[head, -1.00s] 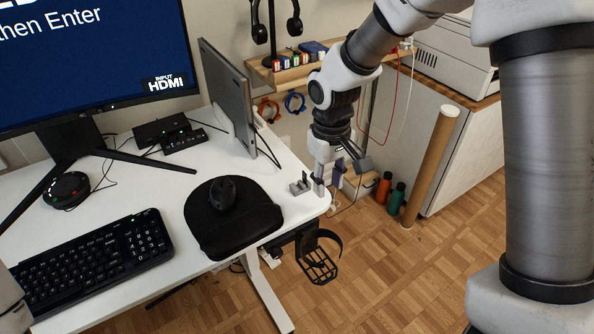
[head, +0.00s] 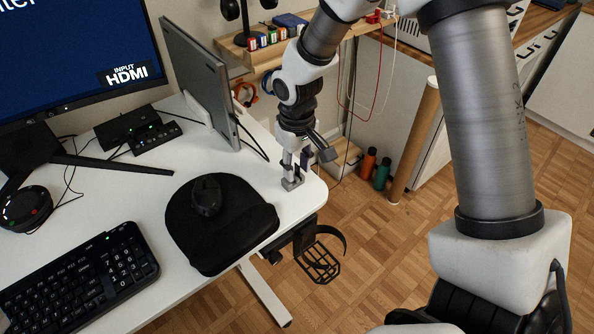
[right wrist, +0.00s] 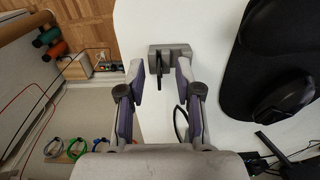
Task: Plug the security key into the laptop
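The closed grey laptop (head: 212,85) stands on edge in a white stand at the back right of the desk. A small grey holder (head: 292,184) sits near the desk's right edge; it also shows in the right wrist view (right wrist: 176,51). A thin dark piece, seemingly the security key (right wrist: 159,68), stands up from this holder. My right gripper (head: 294,172) is down over the holder. In the right wrist view, its fingers (right wrist: 159,76) are apart, one on each side of the dark piece, with gaps. The left gripper is not in view.
A black mouse mat (head: 235,240) with a mouse (head: 207,196) lies left of the holder. A keyboard (head: 80,280), a monitor (head: 70,60) and a small black dock (head: 155,137) are further left. Cables hang near the laptop. The desk edge is close on the right.

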